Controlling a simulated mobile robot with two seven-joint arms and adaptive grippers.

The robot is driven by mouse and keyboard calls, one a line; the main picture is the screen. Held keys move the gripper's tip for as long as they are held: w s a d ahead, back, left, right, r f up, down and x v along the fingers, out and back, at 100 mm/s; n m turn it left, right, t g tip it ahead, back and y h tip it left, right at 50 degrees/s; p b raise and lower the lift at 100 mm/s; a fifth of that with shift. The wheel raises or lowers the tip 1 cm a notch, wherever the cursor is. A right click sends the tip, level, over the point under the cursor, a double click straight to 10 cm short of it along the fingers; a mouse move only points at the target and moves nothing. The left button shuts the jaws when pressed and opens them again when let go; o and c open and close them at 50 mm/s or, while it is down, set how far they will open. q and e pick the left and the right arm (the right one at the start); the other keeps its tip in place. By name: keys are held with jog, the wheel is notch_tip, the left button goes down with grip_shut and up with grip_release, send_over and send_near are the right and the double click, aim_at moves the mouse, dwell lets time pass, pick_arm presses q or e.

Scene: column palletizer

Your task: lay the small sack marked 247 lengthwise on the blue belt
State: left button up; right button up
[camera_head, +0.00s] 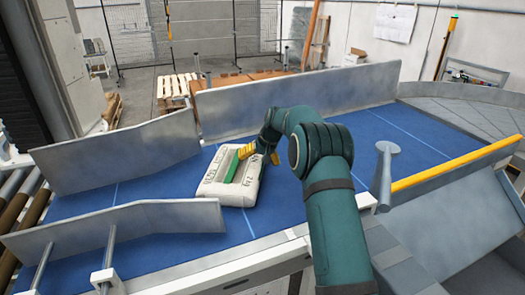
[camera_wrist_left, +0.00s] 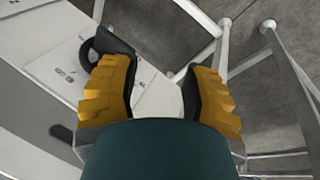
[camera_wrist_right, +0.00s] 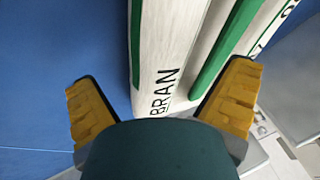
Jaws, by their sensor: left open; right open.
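A small white sack (camera_head: 215,187) with green stripes and dark print lies flat on the blue belt (camera_head: 283,203). The number 247 cannot be read clearly. My right gripper (camera_head: 260,153) is at the sack's far right part, partly in front of it. In the right wrist view the right gripper (camera_wrist_right: 165,95) is open, with the sack (camera_wrist_right: 172,45), printed "BRAN", between and beyond its fingers. Whether they touch it cannot be told. My left gripper (camera_wrist_left: 163,82) is open and empty in the left wrist view. It is out of the head view.
Grey metal guide walls stand behind the belt (camera_head: 300,98) and in front of it (camera_head: 130,222). A grey post (camera_head: 385,175) and yellow rail (camera_head: 455,165) stand at the right. Rollers (camera_head: 25,215) lie at the left end. The belt is bare left of the sack.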

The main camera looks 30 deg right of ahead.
jog(key=shift+x, duration=1.45)
jog(key=c, duration=1.2)
jog(key=o, duration=0.6)
jog(key=c, duration=0.6)
jog(key=shift+s+d+f, duration=0.1)
jog(key=shift+d, duration=0.05)
